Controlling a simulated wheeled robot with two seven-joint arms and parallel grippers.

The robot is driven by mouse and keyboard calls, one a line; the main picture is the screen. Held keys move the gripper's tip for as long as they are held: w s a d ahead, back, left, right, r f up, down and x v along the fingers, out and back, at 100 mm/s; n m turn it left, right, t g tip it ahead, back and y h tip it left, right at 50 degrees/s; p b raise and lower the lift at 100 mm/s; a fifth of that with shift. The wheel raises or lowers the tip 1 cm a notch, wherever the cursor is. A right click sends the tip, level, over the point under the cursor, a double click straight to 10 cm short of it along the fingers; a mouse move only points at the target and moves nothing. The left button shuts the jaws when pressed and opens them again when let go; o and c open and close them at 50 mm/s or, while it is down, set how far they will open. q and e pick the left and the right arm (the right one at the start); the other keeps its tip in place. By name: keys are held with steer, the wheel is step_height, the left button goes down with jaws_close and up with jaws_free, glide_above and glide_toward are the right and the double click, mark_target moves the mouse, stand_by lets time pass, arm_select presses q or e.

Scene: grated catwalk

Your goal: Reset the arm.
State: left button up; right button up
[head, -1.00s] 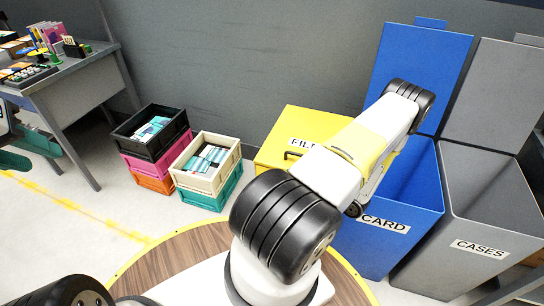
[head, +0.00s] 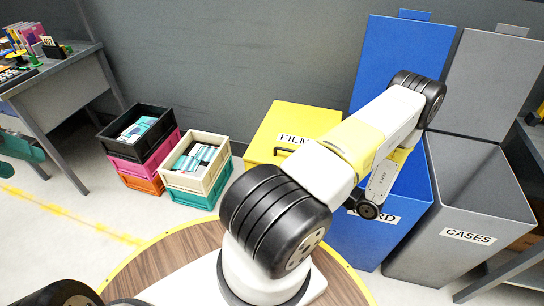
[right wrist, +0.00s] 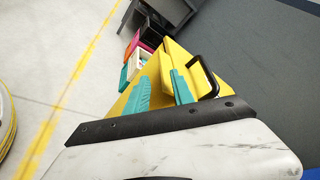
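My right arm, white and yellow with black joints, rises from the bottom middle of the head view and reaches up to the right over the bins. Its forearm folds down in front of the blue bin, and its gripper is hidden there. In the right wrist view the teal fingers of my right gripper (right wrist: 162,92) stand apart with nothing between them; the yellow bin (right wrist: 150,72) lies beyond.
A yellow FILM bin (head: 300,120), an open blue CARD bin (head: 350,240) and an open grey CASES bin (head: 462,215) stand along the wall. Stacked crates (head: 120,155) (head: 225,170) hold small boxes. A grey desk (head: 65,80) stands at left. Clear floor lies left of the crates.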

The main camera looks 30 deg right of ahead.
steer(key=shift+r, duration=0.15)
stand_by(0.3)
steer(key=w+a+r+n+g+y, duration=0.1)
steer(key=w+a+r+n+g, duration=0.3)
steer(key=r, duration=0.4)
steer(key=w+a+r+n+g+y, duration=0.2)
steer(key=a+r+n+g, duration=0.15)
steer(key=a+r, duration=0.3)
steer(key=w+a+r+n+g+y, duration=0.1)
steer(key=w+a+r+n+g, duration=0.3)
steer(key=r, duration=0.4)
steer(key=s+a+r+n+t+h, duration=0.1)
steer(key=s+a+r+n+h, duration=0.2)
steer(key=r, duration=0.8)
steer(key=s+a+r+n+t+h, duration=0.2)
steer(key=s+a+r+n+h, duration=0.2)
steer(key=s+a+r+n, duration=0.3)
steer(key=a+r, duration=0.3)
steer(key=a, duration=0.2)
steer(key=shift+a+r+h, duration=0.25)
steer(key=shift+r+h, duration=0.05)
steer(key=shift+r, duration=0.05)
steer(key=shift+s+d+t, duration=0.1)
steer(key=shift+s+t, duration=0.05)
steer(key=shift+t, duration=0.1)
